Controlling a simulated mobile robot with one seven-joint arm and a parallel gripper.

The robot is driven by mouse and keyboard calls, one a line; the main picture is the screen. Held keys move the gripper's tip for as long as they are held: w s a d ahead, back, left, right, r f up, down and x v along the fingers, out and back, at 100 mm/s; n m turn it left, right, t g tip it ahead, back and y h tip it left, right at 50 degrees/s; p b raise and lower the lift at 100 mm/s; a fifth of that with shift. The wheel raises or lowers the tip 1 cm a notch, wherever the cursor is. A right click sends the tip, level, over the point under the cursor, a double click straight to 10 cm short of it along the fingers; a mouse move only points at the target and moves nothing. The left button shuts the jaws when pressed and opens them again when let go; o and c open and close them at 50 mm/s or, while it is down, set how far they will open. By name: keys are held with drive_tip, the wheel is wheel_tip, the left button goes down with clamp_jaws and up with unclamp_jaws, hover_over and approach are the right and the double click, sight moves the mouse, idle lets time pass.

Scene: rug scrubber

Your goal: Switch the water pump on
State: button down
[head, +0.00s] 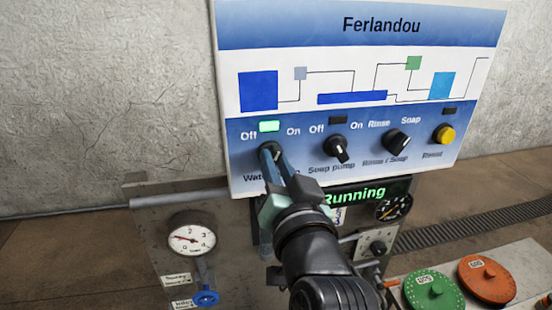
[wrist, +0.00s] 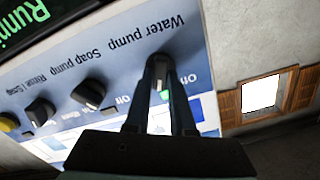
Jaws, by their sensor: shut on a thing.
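The water pump knob (head: 269,150) is a black rotary switch at the left of the control panel's row, between Off and On labels. My gripper (head: 272,162) reaches up to it from below and is shut on it. The wrist view shows the knob (wrist: 160,66) between my two dark fingertips (wrist: 160,84), under the "Water pump" label. The lamp (head: 269,126) above the knob is lit green. My fingers hide much of the knob, so its exact pointer angle is hard to read. A display (head: 354,193) below the panel reads "Running" in green.
The soap pump knob (head: 336,148), the rinse/soap knob (head: 397,141) and a yellow reset button (head: 444,134) sit to the right on the panel. Below are a pressure gauge (head: 192,239), a blue valve (head: 206,298), and orange (head: 487,279) and green (head: 434,292) discs.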

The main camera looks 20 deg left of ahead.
drive_tip(key=shift+m, duration=0.6)
drive_tip(key=c, duration=0.8)
unclamp_jaws()
drive_tip(key=shift+o, duration=0.2)
drive_tip(key=p+v, duration=0.5)
drive_tip(key=v, duration=0.8)
